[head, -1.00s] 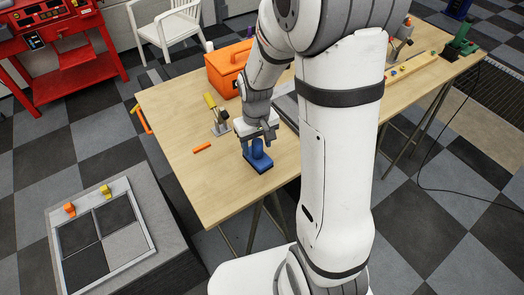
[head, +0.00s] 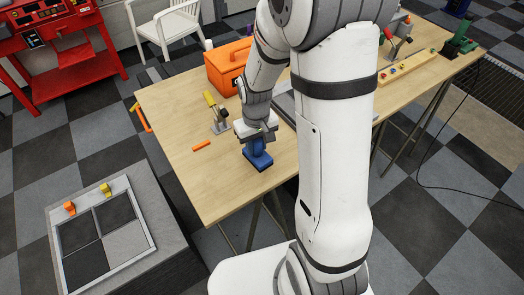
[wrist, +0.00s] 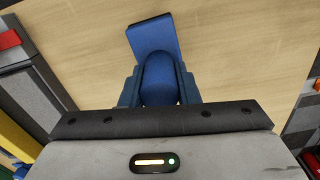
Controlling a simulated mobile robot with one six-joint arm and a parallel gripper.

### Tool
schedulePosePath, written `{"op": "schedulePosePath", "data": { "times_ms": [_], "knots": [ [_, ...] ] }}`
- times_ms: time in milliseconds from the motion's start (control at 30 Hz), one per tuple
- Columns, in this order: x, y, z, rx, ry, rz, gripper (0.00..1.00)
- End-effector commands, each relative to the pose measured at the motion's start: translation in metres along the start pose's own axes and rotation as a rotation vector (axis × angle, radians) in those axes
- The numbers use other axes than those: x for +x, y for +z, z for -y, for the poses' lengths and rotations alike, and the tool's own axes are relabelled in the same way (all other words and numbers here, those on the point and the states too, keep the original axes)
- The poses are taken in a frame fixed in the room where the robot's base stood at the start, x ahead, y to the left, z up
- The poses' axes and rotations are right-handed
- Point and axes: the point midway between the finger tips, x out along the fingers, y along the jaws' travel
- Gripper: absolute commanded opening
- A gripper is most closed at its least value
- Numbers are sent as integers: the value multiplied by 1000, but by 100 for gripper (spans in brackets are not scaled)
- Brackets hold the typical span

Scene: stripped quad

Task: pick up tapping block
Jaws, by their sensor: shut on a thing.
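The tapping block (head: 259,162) is blue, with a flat base and a rounded grip on top. It stands near the front edge of the wooden table in the head view. My gripper (head: 257,145) is above it, with its fingers shut on the rounded grip. In the wrist view the block (wrist: 152,40) shows between my gripper's two fingers (wrist: 159,88), one on each side of the grip. I cannot tell whether the base touches the table top.
An orange toolbox (head: 227,66) and a yellow-handled clamp (head: 216,112) stand behind on the table (head: 185,170). A small orange bar (head: 202,146) lies to the left. A grey stand with a tiled tray (head: 143,254) is at lower left, apart from the table.

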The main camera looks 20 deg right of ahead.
Motion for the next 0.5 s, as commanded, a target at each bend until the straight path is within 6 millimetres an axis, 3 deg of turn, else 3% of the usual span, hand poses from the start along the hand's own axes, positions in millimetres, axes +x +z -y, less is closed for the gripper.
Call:
{"op": "schedulePosePath", "data": {
  "times_ms": [333, 500],
  "knots": [
    [-3, -1, 0, -1, 0, -2, 0],
    [-24, -2, 0, -1, 1, -7, 0]
  ]
}}
